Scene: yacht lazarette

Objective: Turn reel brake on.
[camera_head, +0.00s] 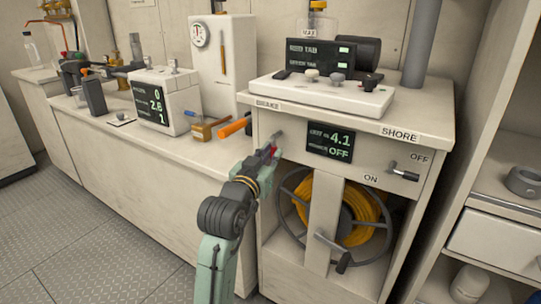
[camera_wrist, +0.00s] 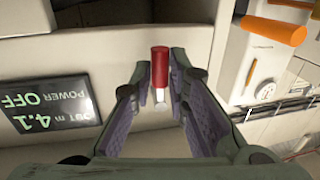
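The reel cabinet (camera_head: 340,195) has a BRAKE label on its front upper left edge. A small lever with a red grip (camera_wrist: 160,68) and a pale stem shows in the wrist view; it stands below that label in the head view, mostly hidden by my gripper (camera_head: 269,156). In the wrist view my gripper (camera_wrist: 160,82) is open, with the red grip between or just beyond its fingertips and no clear contact. The display (camera_head: 330,143) reads 4.1 and OFF; it shows upside down in the wrist view (camera_wrist: 45,105). The yellow cable reel (camera_head: 372,205) sits inside the cabinet.
A crank handle (camera_head: 334,250) sticks out before the reel. An orange handle (camera_head: 235,127) juts near my gripper at the left. A white counter (camera_head: 130,150) runs along the left; the floor there is free.

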